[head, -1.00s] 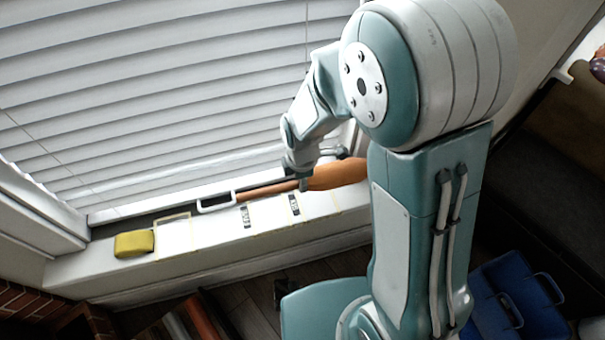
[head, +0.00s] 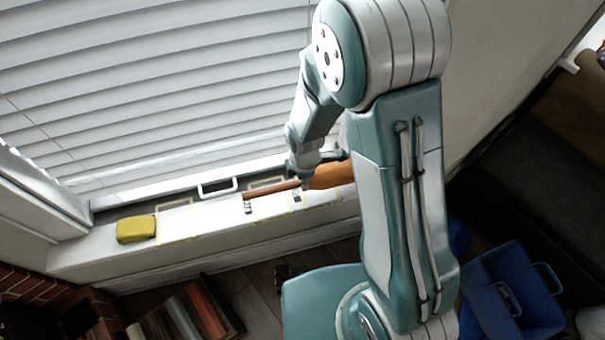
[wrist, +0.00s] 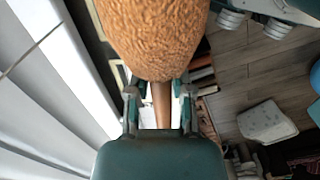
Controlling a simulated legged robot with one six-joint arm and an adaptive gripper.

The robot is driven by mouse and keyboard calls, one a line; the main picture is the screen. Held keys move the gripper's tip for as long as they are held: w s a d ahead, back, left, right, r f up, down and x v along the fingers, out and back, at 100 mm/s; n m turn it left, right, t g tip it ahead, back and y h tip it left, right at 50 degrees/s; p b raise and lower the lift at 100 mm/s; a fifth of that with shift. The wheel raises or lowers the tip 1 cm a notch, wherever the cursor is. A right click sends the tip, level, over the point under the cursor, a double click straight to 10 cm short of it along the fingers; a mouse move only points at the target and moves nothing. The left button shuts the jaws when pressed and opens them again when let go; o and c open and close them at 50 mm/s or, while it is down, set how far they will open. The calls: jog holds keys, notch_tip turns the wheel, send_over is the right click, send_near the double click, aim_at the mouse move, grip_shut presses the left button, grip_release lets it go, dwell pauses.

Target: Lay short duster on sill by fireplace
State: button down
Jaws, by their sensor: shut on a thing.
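The short duster has a fuzzy orange-brown head (head: 328,176) and a thin brown handle (head: 270,190). My gripper (head: 304,182) is shut on the duster near where the handle meets the head. In the wrist view the duster's head (wrist: 155,35) fills the top middle, and the handle passes between the fingers (wrist: 160,105). In the head view the duster overlaps the white sill (head: 215,222), its handle pointing left. I cannot tell whether it touches the sill. The right end of the head is hidden behind my arm.
A yellow sponge (head: 136,229) sits at the sill's left end. Outlined patches and small dark labels (head: 297,194) mark the sill. A white handle (head: 217,187) is on the window frame below the blinds (head: 150,90). Books (head: 195,310) and a blue crate (head: 512,293) are on the floor.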

aim_at(303, 196)
jog(key=shift+f, duration=2.05)
jog(key=shift+f, duration=0.55)
jog(key=shift+c, duration=2.2)
grip_release()
jog(key=shift+r, duration=0.1)
notch_tip(303, 196, up, 12)
jog(key=shift+w+f, duration=0.1)
